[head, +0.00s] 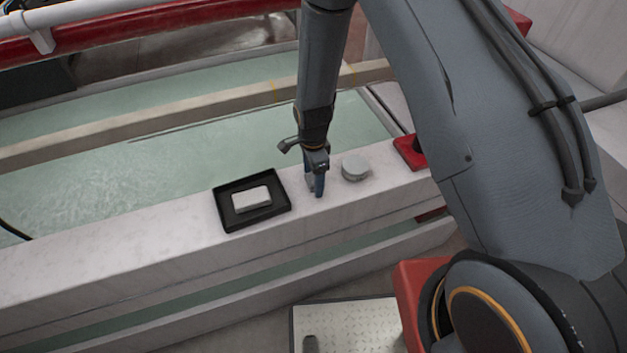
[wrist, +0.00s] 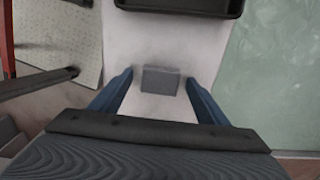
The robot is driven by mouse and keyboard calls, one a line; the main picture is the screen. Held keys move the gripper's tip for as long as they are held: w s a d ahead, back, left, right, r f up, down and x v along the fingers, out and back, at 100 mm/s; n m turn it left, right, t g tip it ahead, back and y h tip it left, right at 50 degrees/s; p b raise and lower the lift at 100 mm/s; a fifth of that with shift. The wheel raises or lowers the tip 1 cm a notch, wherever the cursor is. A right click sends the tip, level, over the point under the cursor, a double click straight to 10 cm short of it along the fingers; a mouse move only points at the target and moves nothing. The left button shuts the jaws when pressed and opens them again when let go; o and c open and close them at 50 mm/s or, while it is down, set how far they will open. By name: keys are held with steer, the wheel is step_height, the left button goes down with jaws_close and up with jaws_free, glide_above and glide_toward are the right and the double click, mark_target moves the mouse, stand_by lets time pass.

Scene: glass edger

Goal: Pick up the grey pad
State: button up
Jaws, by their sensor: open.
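The grey pad (wrist: 160,80) is a small grey block on the pale ledge, seen in the wrist view between my two blue fingers. My gripper (wrist: 160,77) is open, with one finger to each side of the pad and a visible gap on both sides. In the head view my gripper (head: 316,187) points down at the ledge between a black tray and a round grey piece. The pad cannot be made out clearly there, as the fingers cover that spot.
The black tray (head: 282,211) holds a whitish block (head: 251,198) left of my gripper. The round grey piece (head: 355,168) stands close on the right. The pale ledge (head: 130,255) runs beside greenish glass (head: 150,160). A red part (head: 410,152) is farther right.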

mark_target(313, 178)
steer(key=c, duration=1.1)
steer(key=shift+r+b, duration=1.2)
steer(key=shift+r, duration=3.8)
